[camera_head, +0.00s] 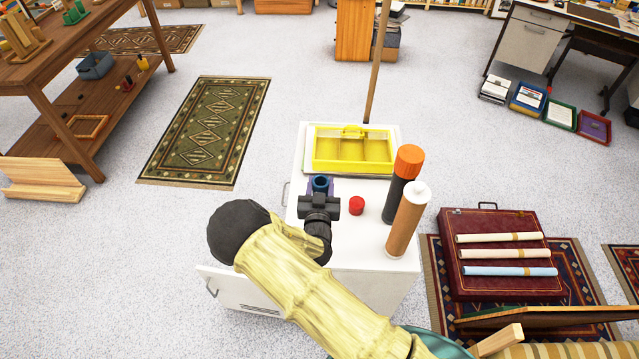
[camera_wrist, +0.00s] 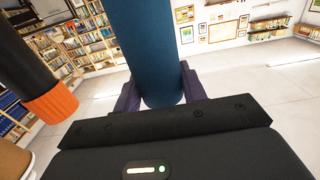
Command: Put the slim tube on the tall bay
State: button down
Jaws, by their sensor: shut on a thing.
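My gripper (camera_head: 320,190) is shut on a dark blue tube (camera_head: 321,181) above the white cabinet top, left of the red cap. The tube also shows in the wrist view (camera_wrist: 150,45), between the dark purple fingers (camera_wrist: 153,97). In the head view the tube is seen mostly from its round end, and my gripper hides the rest. A yellow divided tray (camera_head: 353,168) with a raised handle lies behind the gripper at the cabinet's back. Its compartments look empty. I cannot tell which place is the tall bay.
A black tube with an orange cap (camera_head: 409,159) and a brown tube with a white cap (camera_head: 404,225) stand to the right. A small red cap (camera_head: 356,205) lies between. A wooden pole (camera_head: 377,65) rises behind the tray. The cabinet (camera_head: 372,283) has an open door at left.

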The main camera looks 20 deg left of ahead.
jog(key=shift+f, duration=0.25)
jog(key=c, duration=0.8)
grip_release()
jog(key=shift+s+r, duration=0.1)
jog(key=shift+d, duration=0.1)
jog(key=b+v, duration=0.1)
jog(key=v, duration=0.4)
jog(key=b+v, duration=0.2)
jog(key=v, duration=0.4)
jog(key=b+v, duration=0.2)
jog(key=v, duration=0.4)
jog(key=shift+d+r, duration=0.2)
jog(key=shift+d, duration=0.15)
